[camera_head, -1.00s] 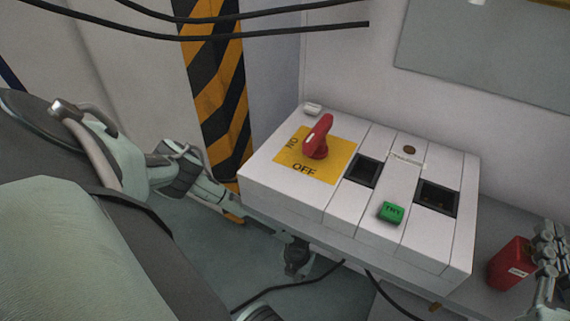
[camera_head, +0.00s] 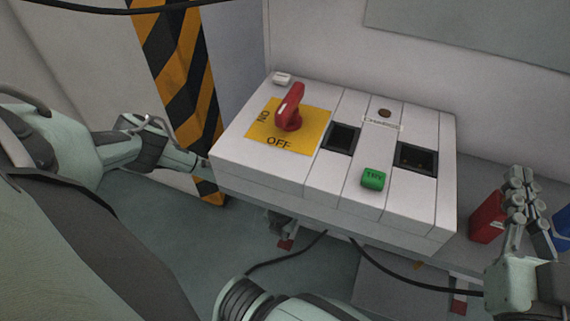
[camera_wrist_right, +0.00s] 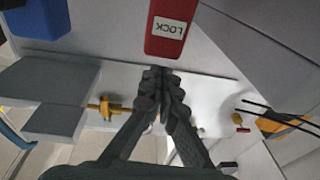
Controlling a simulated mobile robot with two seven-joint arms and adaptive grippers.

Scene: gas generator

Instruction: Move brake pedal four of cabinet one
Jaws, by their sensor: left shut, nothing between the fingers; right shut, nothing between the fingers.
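A white cabinet unit (camera_head: 235,160) stands in the middle of the head view. On its top are a red rotary handle (camera_head: 289,108) on a yellow ON/OFF plate, a green TRY button (camera_head: 374,179) and two dark square recesses (camera_head: 341,138). I cannot tell which part is brake pedal four. My left gripper (camera_head: 203,163) is shut at the unit's left edge, its tip partly hard to make out. My right gripper (camera_head: 524,180) is shut and empty, right of the unit; it also shows in the right wrist view (camera_wrist_right: 162,75).
A red box (camera_head: 487,217) stands behind my right gripper; its LOCK label shows in the right wrist view (camera_wrist_right: 168,28). A blue object (camera_head: 563,230) is at the far right. A black-and-yellow striped post (camera_head: 180,75) stands behind my left gripper. Dark cables hang below the unit.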

